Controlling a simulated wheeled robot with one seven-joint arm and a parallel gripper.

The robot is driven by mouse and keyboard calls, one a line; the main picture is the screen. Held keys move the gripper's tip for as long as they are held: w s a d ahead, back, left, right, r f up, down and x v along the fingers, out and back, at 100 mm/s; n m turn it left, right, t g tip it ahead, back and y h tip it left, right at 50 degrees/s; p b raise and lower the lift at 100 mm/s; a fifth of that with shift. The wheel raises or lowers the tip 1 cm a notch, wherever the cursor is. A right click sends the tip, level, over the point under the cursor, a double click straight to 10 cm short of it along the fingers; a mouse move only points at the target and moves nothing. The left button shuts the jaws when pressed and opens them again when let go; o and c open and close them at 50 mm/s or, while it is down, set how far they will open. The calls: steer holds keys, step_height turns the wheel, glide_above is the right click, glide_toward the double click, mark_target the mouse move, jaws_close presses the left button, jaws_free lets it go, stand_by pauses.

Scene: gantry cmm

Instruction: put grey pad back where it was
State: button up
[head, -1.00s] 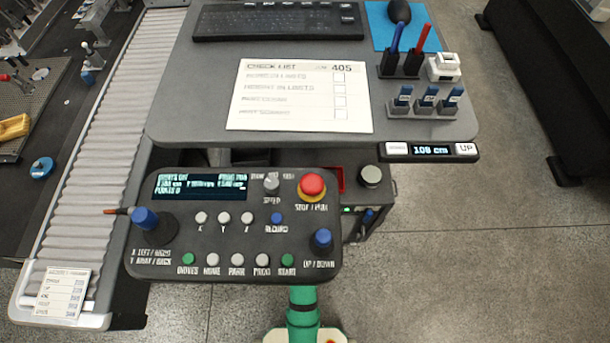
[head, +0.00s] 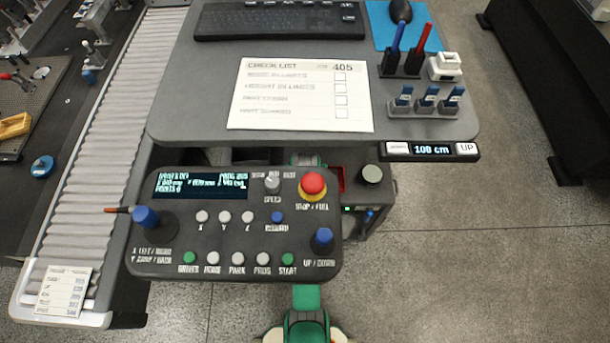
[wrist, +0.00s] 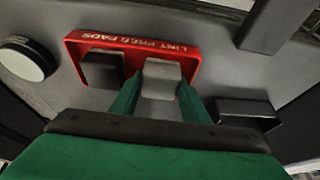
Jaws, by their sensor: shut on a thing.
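The grey pad (wrist: 161,71) is between the two green fingers of my gripper (wrist: 160,86) in the wrist view, and the gripper is shut on it. The pad is at the right part of a red tray (wrist: 76,58) lettered "LINT FREE PADS". I cannot tell whether the pad touches the tray's floor. A black pad (wrist: 102,70) sits in the left part of the tray, apart from the grey one. In the head view a corner of the red tray (head: 338,178) shows below the desk; the grey pad is hidden there.
The control console (head: 235,225) and the desk (head: 200,120) stand over the tray area in the head view. In the wrist view a round white-topped knob (wrist: 20,65) is left of the tray and a dark block (wrist: 245,112) is right of it.

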steer(key=shift+f, duration=0.2)
steer(key=o, duration=0.7)
steer(key=shift+r, duration=0.15)
